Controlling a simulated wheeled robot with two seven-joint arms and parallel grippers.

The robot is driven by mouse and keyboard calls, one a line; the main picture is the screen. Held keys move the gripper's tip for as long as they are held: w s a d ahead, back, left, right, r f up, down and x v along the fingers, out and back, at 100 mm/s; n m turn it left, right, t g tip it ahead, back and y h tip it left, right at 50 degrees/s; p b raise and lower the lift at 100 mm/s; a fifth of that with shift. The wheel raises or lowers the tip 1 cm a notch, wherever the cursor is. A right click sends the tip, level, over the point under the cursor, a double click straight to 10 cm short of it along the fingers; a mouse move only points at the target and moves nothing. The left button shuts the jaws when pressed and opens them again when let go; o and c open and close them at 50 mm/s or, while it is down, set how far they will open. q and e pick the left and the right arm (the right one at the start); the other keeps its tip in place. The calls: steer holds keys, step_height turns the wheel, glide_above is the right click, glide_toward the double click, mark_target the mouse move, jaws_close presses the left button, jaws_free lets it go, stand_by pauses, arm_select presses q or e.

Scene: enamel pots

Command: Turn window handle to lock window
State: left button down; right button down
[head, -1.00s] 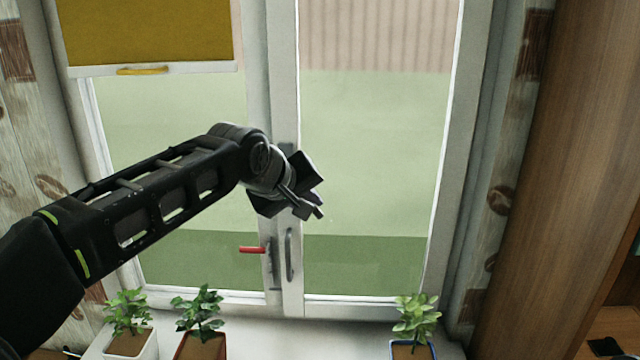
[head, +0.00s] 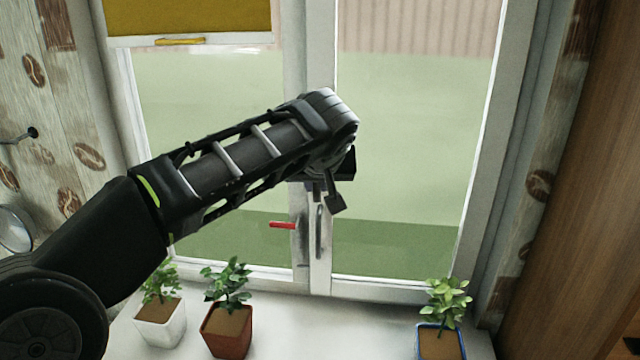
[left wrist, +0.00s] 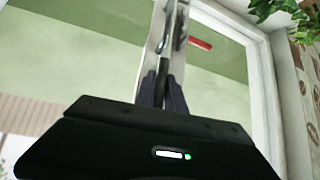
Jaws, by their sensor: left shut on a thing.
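A grey upright window handle (head: 319,232) is on the white middle frame of the window. To its left, a red handle (head: 282,226) points sideways; it also shows in the left wrist view (left wrist: 200,43). My left gripper (head: 327,197) is at the upper end of the grey handle. In the left wrist view its two dark fingers (left wrist: 162,92) are shut on a dark upright bar, which looks like the grey handle. My wrist hides part of the frame above. My right gripper is not in view.
On the sill (head: 285,335) below stand a white pot (head: 160,325), a red-brown pot (head: 228,330) and a blue-rimmed pot (head: 440,345), all with plants. A yellow blind (head: 190,17) covers the upper left pane. A wooden cabinet (head: 570,200) stands at the right.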

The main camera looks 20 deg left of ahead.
arm_select(q)
steer(key=shift+f, duration=0.1)
steer(key=c, duration=1.4)
jaws_free()
steer(key=b+v, duration=0.1)
steer(key=v, duration=0.7)
steer(key=shift+f, duration=0.1)
